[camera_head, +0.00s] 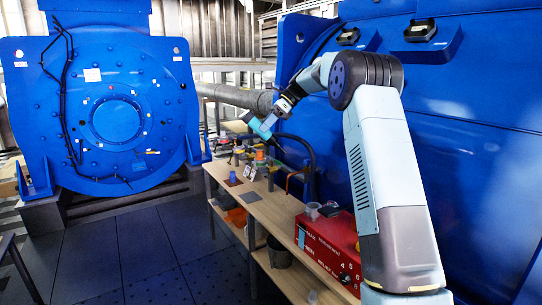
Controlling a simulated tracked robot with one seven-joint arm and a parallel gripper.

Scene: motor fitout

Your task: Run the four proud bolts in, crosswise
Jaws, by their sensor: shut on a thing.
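My gripper (268,136) is at the end of my arm, over the far part of the wooden workbench (275,212). The proud bolts cannot be told apart at this distance. Whether what I hold touches anything below is not clear.
A red toolbox-like unit (328,243) and a clear cup (312,210) are on the near bench. A dark bucket (279,252) and orange item (237,217) sit below. Large blue motors stand left (158,120) and right (450,120). The dark floor (150,245) is open.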

